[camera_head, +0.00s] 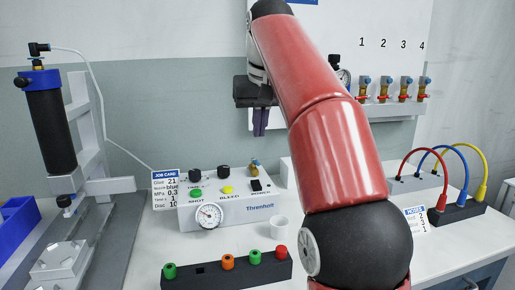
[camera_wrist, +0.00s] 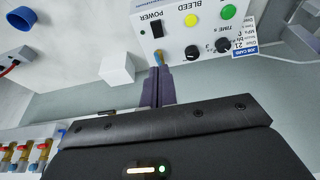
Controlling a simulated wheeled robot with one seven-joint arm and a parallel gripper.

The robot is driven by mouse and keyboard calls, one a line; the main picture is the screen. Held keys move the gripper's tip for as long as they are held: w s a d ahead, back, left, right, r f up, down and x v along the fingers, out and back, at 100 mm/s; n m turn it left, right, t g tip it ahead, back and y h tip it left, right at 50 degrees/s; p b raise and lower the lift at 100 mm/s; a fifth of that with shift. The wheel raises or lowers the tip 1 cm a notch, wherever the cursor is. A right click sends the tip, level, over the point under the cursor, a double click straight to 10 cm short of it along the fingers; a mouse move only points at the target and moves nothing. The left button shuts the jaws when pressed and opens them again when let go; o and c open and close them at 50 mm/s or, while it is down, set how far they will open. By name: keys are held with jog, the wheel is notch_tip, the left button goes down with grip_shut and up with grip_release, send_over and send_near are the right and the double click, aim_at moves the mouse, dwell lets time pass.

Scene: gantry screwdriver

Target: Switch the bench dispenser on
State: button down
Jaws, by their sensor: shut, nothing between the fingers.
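The bench dispenser (camera_head: 232,208) is a pale box marked Thrennholt on the bench, with a round gauge (camera_head: 209,215), dark knobs, a green button and a yellow button on it. Its black power switch (camera_head: 257,185) is on the top panel at the right; the wrist view shows it under the word POWER (camera_wrist: 156,29). A brass fitting (camera_head: 255,170) stands behind the switch. My gripper (camera_head: 260,133) is shut and empty, with its dark purple fingers pointing down above and behind the dispenser. In the wrist view my fingertips (camera_wrist: 156,70) overlap the fitting; the gap cannot be told.
A job card (camera_head: 165,188) stands at the dispenser's left, and a small white cup (camera_head: 279,227) at its right front. A black strip with coloured caps (camera_head: 228,268) lies in front. A dispensing stand (camera_head: 90,140) is at left, valves (camera_head: 385,88) on the wall.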

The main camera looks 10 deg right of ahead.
aim_at(255, 181)
jog(key=b+x, duration=0.1)
jog(key=x, duration=0.3)
jog(key=b+x, duration=0.2)
jog(key=x, duration=0.2)
jog(key=s+b+x, duration=0.1)
jog(key=b+x, duration=0.1)
jog(key=x, duration=0.3)
jog(key=shift+f, duration=0.15)
jog(key=shift+w+p, duration=0.1)
jog(key=shift+p, duration=0.25)
jog(key=shift+r+g+p, duration=0.2)
jog(key=shift+g+p, duration=0.1)
jog(key=shift+p, duration=0.35)
jog(key=shift+w+p, duration=0.15)
jog(key=shift+p, duration=0.55)
jog(key=shift+f+g, duration=0.3)
jog(key=shift+f, duration=0.25)
jog(key=shift+f+b, duration=0.1)
jog(key=shift+b, duration=0.2)
